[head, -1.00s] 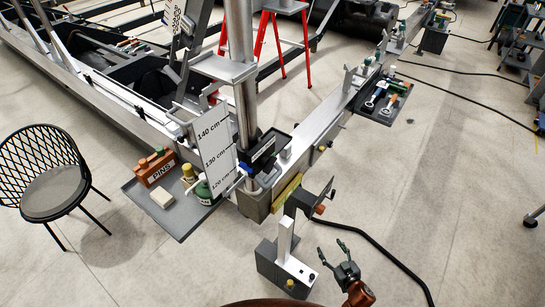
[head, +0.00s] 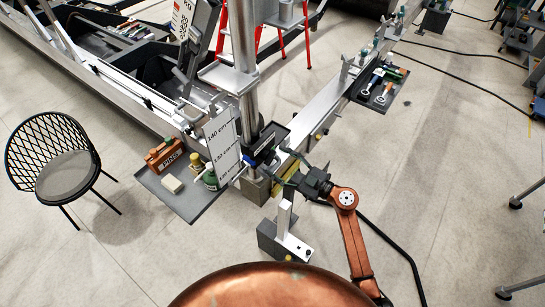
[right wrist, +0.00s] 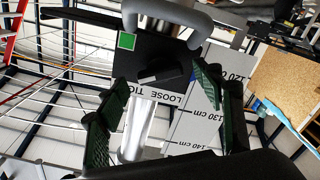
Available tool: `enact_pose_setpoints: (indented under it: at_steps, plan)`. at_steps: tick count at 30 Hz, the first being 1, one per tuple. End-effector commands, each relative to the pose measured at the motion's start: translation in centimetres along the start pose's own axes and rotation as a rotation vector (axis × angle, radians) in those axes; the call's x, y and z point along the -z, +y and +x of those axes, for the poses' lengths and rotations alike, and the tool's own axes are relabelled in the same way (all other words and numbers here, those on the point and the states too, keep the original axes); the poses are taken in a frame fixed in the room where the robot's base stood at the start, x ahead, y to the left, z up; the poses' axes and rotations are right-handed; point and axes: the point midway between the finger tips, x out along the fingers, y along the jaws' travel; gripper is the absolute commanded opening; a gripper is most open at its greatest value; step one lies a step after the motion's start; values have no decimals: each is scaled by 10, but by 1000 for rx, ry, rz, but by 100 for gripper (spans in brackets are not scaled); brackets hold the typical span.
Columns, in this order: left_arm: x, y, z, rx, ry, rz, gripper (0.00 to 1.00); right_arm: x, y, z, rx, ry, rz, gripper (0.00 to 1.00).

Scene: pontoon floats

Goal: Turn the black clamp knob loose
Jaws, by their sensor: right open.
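In the right wrist view the black clamp knob (right wrist: 163,72) sits on a dark plate (right wrist: 150,50) printed with LOOSE and TIG, the rest cut off from sight. A green square is at the plate's upper left. My right gripper (right wrist: 158,88) is open, its dark green fingers on either side of the knob in the picture, with no contact visible. In the head view my right gripper (head: 285,178) is beside the post's foot, near the dark clamp housing (head: 264,145); the knob cannot be made out there. My left gripper is not in view.
The metal post (head: 244,70) and the white height scale (head: 221,145) stand close left of my gripper. A grey tray (head: 190,208) holds a PINS box (head: 165,154).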

Motion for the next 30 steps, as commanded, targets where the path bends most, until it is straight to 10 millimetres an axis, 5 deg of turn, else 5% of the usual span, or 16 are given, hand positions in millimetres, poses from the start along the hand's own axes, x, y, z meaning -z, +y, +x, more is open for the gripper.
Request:
enact_pose_setpoints:
  at_steps: [7, 17, 30]
  plan:
    - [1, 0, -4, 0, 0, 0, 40, 0, 0, 27, 0, 0, 1, 61]
    - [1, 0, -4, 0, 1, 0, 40, 0, 0, 30, 0, -1, 0, 61]
    - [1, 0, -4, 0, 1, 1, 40, 0, 0, 30, 0, -1, 0, 31]
